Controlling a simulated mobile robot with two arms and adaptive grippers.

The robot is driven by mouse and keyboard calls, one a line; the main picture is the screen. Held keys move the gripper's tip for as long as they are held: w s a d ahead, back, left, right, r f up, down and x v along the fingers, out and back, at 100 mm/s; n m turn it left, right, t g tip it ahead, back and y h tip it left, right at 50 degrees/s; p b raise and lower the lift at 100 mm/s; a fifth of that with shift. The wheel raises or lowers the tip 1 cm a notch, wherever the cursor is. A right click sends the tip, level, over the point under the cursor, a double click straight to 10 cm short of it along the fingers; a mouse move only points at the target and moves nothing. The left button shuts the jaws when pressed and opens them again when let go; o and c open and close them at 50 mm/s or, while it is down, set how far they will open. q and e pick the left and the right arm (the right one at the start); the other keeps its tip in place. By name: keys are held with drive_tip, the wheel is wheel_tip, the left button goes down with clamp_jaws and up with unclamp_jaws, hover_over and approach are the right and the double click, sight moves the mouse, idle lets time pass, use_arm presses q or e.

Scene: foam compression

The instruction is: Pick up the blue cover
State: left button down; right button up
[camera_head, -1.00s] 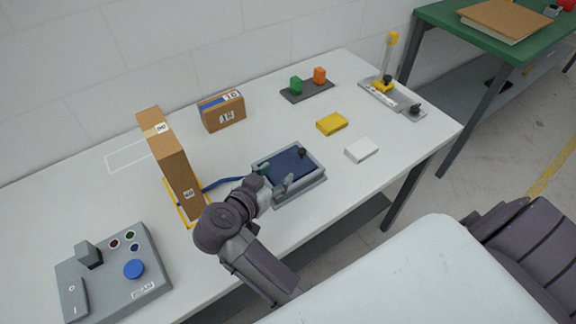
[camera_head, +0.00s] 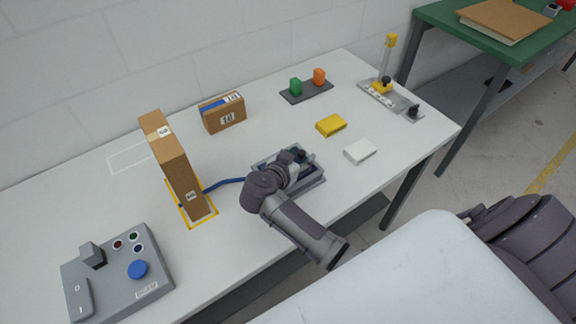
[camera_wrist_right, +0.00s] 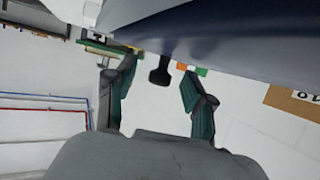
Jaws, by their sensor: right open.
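The blue cover (camera_wrist_right: 215,40) is a dark blue panel with a black knob (camera_wrist_right: 160,72). It lies in a grey tray (camera_head: 304,187) on the white table, mostly hidden by my right arm in the head view. My right gripper (camera_head: 300,154) is over the cover at the knob. In the right wrist view the open fingers (camera_wrist_right: 157,82) stand on either side of the knob with gaps to it. My left gripper is not in view.
A tall cardboard box (camera_head: 176,165) stands left of the tray, with a blue cable between them. A yellow block (camera_head: 331,125) and a white block (camera_head: 360,151) lie to the right. A grey button panel (camera_head: 118,275) is at the front left.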

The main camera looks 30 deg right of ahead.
drive_tip(key=shift+w+d, duration=0.1)
drive_tip(key=shift+w, duration=0.05)
drive_tip(key=shift+c, duration=1.2)
clamp_jaws()
drive_tip(key=shift+r, duration=0.1)
